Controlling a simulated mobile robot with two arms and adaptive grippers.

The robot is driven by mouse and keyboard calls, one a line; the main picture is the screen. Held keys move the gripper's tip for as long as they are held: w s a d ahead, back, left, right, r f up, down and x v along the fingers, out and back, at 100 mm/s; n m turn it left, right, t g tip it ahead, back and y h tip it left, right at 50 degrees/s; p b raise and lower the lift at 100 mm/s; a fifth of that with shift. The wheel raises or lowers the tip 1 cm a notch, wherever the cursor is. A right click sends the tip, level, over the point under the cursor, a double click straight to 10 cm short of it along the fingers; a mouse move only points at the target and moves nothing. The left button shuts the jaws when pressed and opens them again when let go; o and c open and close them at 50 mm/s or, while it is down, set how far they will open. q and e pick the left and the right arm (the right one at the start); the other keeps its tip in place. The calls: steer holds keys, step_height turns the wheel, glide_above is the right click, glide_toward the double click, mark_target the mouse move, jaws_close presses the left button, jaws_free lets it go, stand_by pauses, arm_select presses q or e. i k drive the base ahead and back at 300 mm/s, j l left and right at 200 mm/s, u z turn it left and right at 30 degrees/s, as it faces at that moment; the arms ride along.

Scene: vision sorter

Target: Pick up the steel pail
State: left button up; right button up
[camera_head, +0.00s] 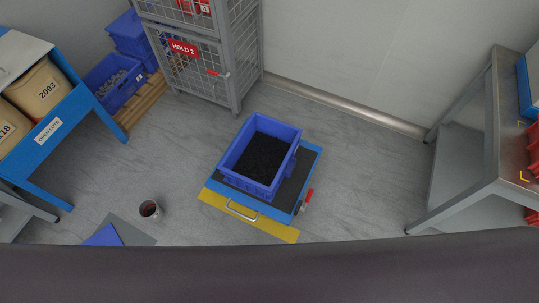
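A small round metal container (150,210), which looks like the steel pail, stands upright on the grey floor at the lower left. Its top is open and its inside looks dark reddish; I cannot tell what is in it. It stands just beyond a flat grey mat. Neither of my grippers is in view, and nothing touches the pail.
A blue crate (232,160) of dark material sits on a low blue platform (312,160) mid-floor. A dark band hides the bottom.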

mark_target(149, 210)
steer(key=u, duration=1.6)
